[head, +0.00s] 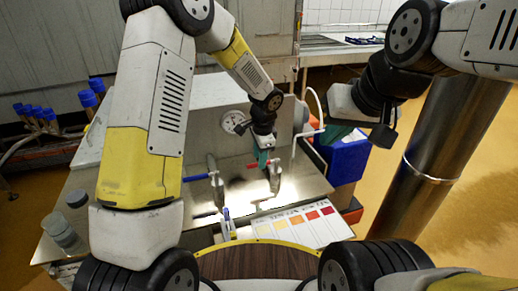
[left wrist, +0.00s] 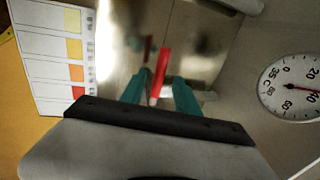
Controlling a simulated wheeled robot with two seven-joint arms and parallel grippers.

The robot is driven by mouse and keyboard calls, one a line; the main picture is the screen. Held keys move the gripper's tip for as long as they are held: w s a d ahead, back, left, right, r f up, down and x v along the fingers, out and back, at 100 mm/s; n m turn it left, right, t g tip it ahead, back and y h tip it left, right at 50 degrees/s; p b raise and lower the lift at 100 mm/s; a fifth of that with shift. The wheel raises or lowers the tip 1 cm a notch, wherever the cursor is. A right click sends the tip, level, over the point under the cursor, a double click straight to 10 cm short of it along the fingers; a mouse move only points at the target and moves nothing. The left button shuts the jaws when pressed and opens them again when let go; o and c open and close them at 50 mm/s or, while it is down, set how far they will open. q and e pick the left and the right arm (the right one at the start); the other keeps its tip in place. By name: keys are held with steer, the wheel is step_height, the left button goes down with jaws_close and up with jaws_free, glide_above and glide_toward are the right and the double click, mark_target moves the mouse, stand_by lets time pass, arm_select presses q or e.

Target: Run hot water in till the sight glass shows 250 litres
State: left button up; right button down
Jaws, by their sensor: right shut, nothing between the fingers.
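A red lever handle (head: 275,165) is on the steel bench front in the head view. In the left wrist view the red lever (left wrist: 161,75) stands between the teal fingers of my left gripper (left wrist: 161,85), with gaps showing beside it. My left gripper (head: 266,160) is open around or just in front of the lever; contact cannot be told. A blue lever handle (head: 197,177) is to its left. My right gripper (head: 340,133) is shut and empty, in the air at the right. I cannot make out a sight glass or its level.
A round dial (left wrist: 290,88) reads near 40; it also shows in the head view (head: 233,122). A colour card (head: 295,222) lies on the front. A white bent pipe (head: 312,115) and a blue crate (head: 345,158) are at the right. Jars (head: 62,232) stand at the left.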

arm_select(q)
steer(key=shift+w+f, duration=0.15)
steer(key=shift+f, duration=0.75)
jaws_close()
stand_by(0.8)
